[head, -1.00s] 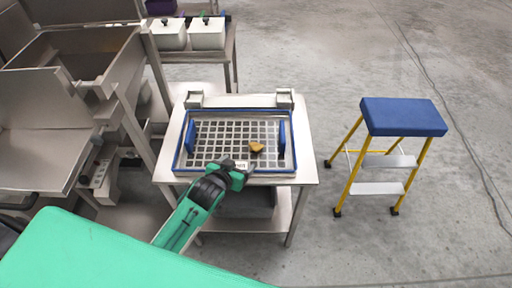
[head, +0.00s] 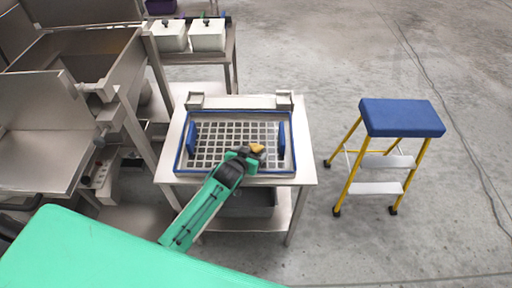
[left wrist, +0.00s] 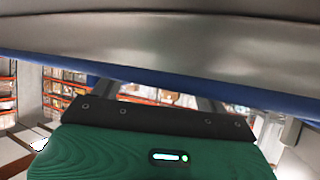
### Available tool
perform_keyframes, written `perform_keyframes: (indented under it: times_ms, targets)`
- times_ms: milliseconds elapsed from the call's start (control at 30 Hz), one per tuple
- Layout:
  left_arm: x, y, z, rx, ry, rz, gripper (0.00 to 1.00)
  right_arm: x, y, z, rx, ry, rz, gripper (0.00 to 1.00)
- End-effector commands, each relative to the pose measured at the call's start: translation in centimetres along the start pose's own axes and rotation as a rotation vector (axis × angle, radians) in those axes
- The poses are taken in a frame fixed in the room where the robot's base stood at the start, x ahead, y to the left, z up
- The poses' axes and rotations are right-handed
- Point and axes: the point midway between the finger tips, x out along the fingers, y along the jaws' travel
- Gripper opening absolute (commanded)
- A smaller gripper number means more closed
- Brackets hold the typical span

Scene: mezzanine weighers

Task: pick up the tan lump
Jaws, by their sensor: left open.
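The tan lump (head: 257,148) is small and lies in the right part of the blue-rimmed grid tray (head: 182,160). My left gripper (head: 250,153) reaches over the tray's front rim, with its fingertips right at the lump and partly hiding it. Its jaws are open; whether the fingers touch the lump I cannot tell. In the left wrist view, the two grey fingers show beyond the green gripper body, partly behind a blue band. The lump does not show there. My right gripper is in neither view.
The tray rests on a steel table (head: 305,172) and has blue handles at both ends. A blue-topped yellow step stool (head: 402,117) stands to the right. Steel machinery (head: 50,155) stands close on the left. Two white boxes (head: 207,36) sit behind. The floor right is mostly clear.

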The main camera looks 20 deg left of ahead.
Motion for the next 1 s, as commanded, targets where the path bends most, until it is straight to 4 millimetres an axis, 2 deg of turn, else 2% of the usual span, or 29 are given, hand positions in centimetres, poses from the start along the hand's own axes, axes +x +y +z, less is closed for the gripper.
perform_keyframes:
  times_ms: [233, 567, 800, 1000]
  targets:
    - [2.5, 0.1, 0.0, 0.0, -0.001, 0.0, 0.75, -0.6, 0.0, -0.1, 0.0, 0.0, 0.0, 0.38]
    - [2.9, 0.1, 0.0, 0.0, 0.0, 0.0, 0.75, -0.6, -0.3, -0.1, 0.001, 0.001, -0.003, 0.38]
    - [2.9, 0.1, 0.1, 0.0, 0.0, 0.0, 0.28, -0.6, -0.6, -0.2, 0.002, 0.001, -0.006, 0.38]
    - [2.8, 0.1, 0.0, 0.0, 0.0, 0.0, 0.28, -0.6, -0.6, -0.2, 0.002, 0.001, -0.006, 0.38]
